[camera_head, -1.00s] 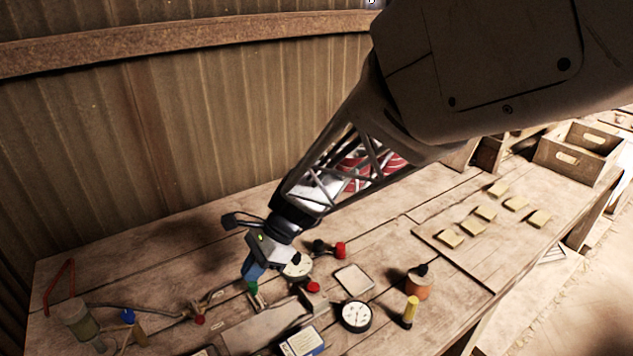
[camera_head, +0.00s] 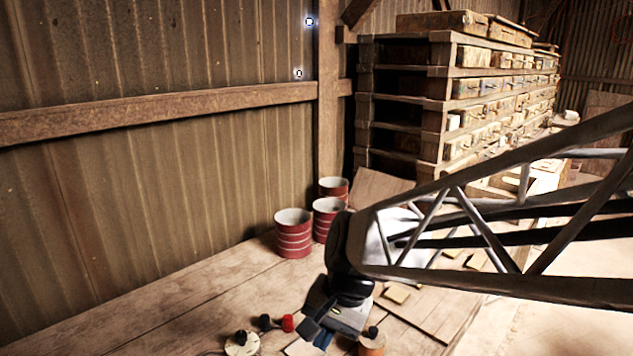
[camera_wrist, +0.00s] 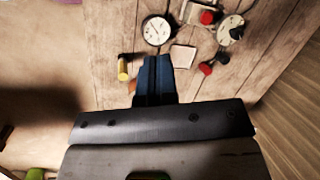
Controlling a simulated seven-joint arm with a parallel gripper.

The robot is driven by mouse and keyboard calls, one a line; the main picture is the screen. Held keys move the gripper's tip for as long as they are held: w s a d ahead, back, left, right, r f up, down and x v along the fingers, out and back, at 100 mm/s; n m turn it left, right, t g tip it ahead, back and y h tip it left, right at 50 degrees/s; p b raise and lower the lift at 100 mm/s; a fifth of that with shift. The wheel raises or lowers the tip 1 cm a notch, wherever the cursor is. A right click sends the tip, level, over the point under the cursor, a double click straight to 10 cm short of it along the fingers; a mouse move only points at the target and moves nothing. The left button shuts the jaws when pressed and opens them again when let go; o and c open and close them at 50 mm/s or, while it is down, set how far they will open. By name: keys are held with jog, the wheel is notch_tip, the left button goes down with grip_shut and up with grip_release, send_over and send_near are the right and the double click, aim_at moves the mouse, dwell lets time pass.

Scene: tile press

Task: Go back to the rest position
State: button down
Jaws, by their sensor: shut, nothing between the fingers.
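My gripper (camera_head: 322,340) is at the bottom middle of the head view, above the workbench (camera_head: 190,310). Its blue fingers also show in the wrist view (camera_wrist: 154,78), side by side, shut and empty. Below them in the wrist view lie a round dial gauge (camera_wrist: 157,30), a pale square plate (camera_wrist: 182,57) and a yellow-topped cylinder (camera_wrist: 123,70). They look apart from the fingers. A metal device with a red knob (camera_wrist: 207,17) is at the top of that view, partly cut off. A pale round piece with a black knob (camera_wrist: 230,32) is to its right.
Three red-and-white cans (camera_head: 293,236) stand at the bench's back by the corrugated wall (camera_head: 150,170). A tall drawer rack (camera_head: 440,100) is behind them. Yellowish tiles (camera_head: 396,294) lie partly hidden behind my arm. Bare bench is at left.

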jog(key=s+d+r+n+t+h, duration=0.1)
jog(key=s+d, duration=0.3)
jog(key=d, duration=0.4)
jog(key=s+d+r+n+t+h, duration=0.2)
jog(key=s+d, duration=0.3)
jog(key=d, duration=0.4)
jog(key=shift+r+n+h, duration=0.2)
jog(key=shift+n+h, duration=0.2)
jog(key=shift+n, duration=0.1)
jog(key=c, duration=1.8)
grip_release()
jog(key=shift+d, duration=0.1)
